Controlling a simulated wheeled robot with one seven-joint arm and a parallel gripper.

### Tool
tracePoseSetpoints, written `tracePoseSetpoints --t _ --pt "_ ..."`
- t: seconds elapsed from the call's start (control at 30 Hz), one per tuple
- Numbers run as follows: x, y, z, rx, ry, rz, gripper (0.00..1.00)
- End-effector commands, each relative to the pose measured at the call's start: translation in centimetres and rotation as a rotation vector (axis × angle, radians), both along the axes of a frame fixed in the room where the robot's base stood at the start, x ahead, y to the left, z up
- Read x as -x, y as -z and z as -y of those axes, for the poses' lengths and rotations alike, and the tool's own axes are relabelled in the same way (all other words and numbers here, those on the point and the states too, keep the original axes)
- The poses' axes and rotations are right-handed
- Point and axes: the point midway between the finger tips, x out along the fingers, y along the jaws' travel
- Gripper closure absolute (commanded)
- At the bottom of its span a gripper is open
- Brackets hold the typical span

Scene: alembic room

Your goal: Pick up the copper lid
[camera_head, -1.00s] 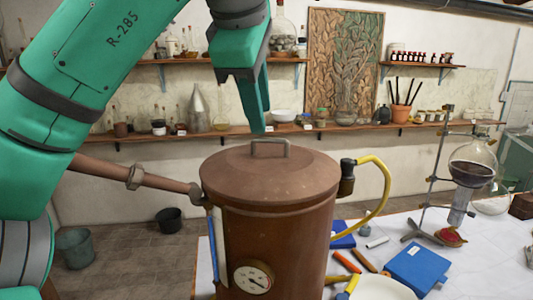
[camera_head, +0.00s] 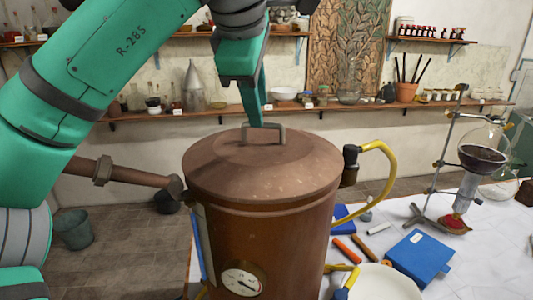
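The copper lid (camera_head: 225,165) sits on top of the large copper vessel (camera_head: 275,240), which has a round gauge on its front. A squared handle (camera_head: 264,134) stands up from the middle of the lid. My gripper (camera_head: 255,122) points down right at the handle, its fingertips at about the height of the handle's top bar. The view is edge-on, so one finger hides the other. I cannot tell whether the fingers are apart or whether they touch the handle.
A copper pipe (camera_head: 125,174) leaves the vessel on the left. A yellow hose (camera_head: 386,165) curves from its right side. On the white table (camera_head: 490,245) are a blue book (camera_head: 418,257), a white plate (camera_head: 385,284) and a glass flask on a stand (camera_head: 480,155). Shelves line the wall behind.

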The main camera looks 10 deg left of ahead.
Motion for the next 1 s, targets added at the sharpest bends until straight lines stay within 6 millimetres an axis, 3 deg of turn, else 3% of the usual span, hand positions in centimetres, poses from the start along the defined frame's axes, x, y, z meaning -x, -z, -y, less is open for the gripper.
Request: tracePoseSetpoints --t 0.3,0.6,0.73,0.77,1.0 --pt "-2.7 3.2 1.0 -0.001 0.023 -0.001 0.68" --pt "-3.0 3.6 1.1 0.0 0.024 0.0 0.68" --pt "-3.0 3.6 1.1 0.0 0.024 0.0 0.97" --pt "-3.0 3.6 1.1 0.0 0.024 0.0 1.0" --pt "-2.9 3.5 0.6 0.0 0.017 0.001 1.0"
